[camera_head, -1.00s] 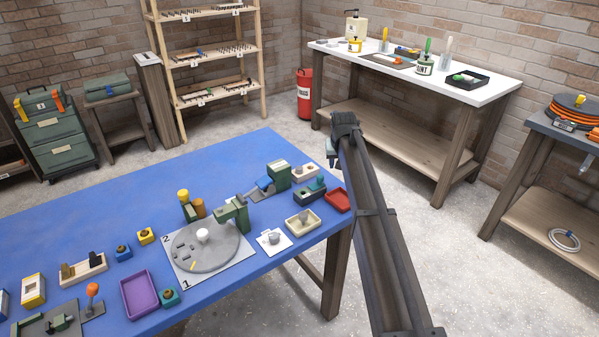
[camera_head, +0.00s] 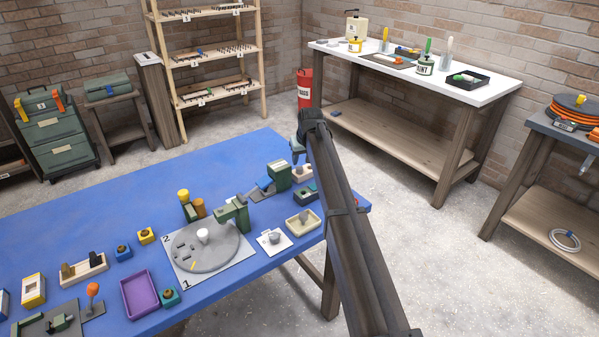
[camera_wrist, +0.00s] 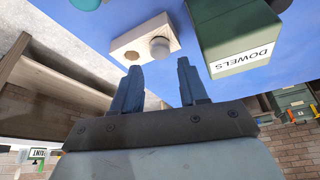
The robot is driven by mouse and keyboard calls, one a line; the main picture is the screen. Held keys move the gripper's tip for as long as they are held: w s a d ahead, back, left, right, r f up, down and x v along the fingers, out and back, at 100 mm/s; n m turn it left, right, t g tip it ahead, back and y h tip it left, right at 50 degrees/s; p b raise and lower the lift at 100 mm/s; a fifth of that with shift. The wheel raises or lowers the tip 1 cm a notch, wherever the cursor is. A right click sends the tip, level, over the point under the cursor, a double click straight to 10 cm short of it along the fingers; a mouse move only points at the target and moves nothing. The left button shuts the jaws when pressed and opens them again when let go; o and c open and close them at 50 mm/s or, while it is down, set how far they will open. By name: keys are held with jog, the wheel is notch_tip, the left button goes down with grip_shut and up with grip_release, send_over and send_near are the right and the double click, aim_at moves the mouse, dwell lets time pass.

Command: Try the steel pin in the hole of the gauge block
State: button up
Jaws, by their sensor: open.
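A pale cream block (camera_wrist: 125,40), which looks like the gauge block, lies on the blue bench in the wrist view. In the head view the block (camera_head: 302,174) sits at the bench's far right edge, partly behind my arm. My gripper (camera_wrist: 158,72) is open and empty, its fingers pointing toward the block, apart from it. In the head view my gripper (camera_head: 298,146) is above the block.
A green box labelled DOWELS (camera_wrist: 235,40) stands close beside the block; it is also in the head view (camera_head: 279,175). A cream tray (camera_head: 303,221) and a grey turntable (camera_head: 205,246) are nearer.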

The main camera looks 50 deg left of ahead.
aim_at(300, 168)
jog(key=shift+x, duration=2.85)
jog(key=shift+s, duration=0.1)
grip_shut()
jog(key=shift+r, duration=0.15)
notch_tip(300, 168, up, 9)
jog(key=s+d, duration=0.6)
jog(key=d, duration=0.5)
jog(key=shift+s+r, duration=0.1)
jog(key=shift+s, duration=0.05)
